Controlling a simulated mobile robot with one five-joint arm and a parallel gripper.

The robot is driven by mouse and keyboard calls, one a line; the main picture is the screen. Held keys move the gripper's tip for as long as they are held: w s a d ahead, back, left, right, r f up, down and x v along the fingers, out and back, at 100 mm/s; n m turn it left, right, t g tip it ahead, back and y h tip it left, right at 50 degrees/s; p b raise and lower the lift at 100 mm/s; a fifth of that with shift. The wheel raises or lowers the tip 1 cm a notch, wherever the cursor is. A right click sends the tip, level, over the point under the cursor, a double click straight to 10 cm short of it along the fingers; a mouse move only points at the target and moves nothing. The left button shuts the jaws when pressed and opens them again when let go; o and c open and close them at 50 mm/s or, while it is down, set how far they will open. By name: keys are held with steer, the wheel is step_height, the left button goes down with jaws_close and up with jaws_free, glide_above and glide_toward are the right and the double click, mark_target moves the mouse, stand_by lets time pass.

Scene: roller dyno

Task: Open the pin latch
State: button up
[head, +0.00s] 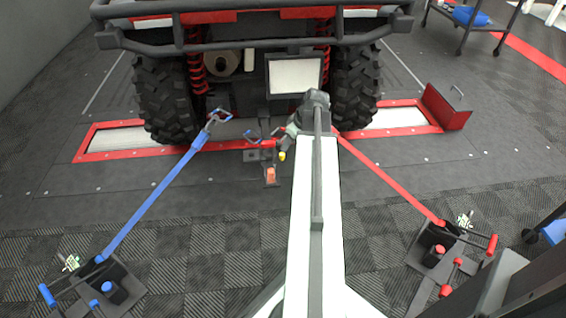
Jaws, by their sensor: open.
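What looks like the pin latch is a small dark bracket (260,155) with an orange knob (270,174), low on the floor plate in front of the vehicle. A small yellow tip (282,156) shows just right of it; I cannot tell whether it belongs to the latch. My gripper (287,139) is above and slightly right of the bracket, near the end of my white arm. It is open and small in view. I see nothing held in it, and I cannot tell whether it touches anything. My arm hides the area right of the bracket.
A vehicle with black tyres (165,98) stands over red-framed rollers (125,138). A blue strap (155,195) and a red strap (385,180) run from it to floor winches at left and right. A red ramp block (445,106) stands right.

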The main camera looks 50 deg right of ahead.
mark_target(282, 154)
steer(key=b+x, duration=0.7)
steer(key=x, duration=0.1)
steer(key=shift+r, duration=0.2)
jaws_close()
stand_by(1.1)
steer(key=shift+d, duration=0.1)
